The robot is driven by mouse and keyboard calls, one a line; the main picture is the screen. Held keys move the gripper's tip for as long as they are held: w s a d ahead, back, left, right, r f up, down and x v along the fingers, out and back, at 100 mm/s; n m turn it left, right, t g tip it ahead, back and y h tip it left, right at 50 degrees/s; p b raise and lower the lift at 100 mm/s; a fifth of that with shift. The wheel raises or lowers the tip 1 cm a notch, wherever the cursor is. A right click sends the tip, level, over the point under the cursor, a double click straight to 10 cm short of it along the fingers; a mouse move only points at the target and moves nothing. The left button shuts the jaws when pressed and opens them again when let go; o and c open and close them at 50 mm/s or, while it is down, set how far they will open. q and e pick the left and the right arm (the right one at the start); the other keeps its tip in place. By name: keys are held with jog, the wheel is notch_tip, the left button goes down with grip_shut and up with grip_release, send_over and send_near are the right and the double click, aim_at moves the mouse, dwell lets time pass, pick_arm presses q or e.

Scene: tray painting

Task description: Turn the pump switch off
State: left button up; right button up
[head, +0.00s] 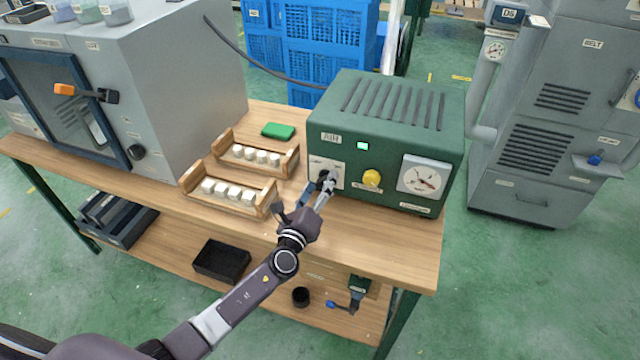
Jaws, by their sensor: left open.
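The green pump box labelled AIR (385,120) stands on the wooden table at the right end. Its front has a lit green lamp (362,146), a yellow knob (372,177), a dial gauge (424,178) and a switch plate (327,168) at the left. My left gripper (325,186) is open at the switch plate. Its fingers cover part of the switch, so I cannot tell the switch's position or whether they touch it. My right gripper is not in view.
Two wooden trays with white pieces (185,178) and a green block (278,131) lie left of the pump. A grey cabinet (190,80) fills the table's left. A black bin (221,262) sits on the lower shelf. Blue crates (315,50) stand behind.

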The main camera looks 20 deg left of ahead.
pick_arm(q)
jog(key=c, duration=1.2)
jog(key=shift+o, duration=0.2)
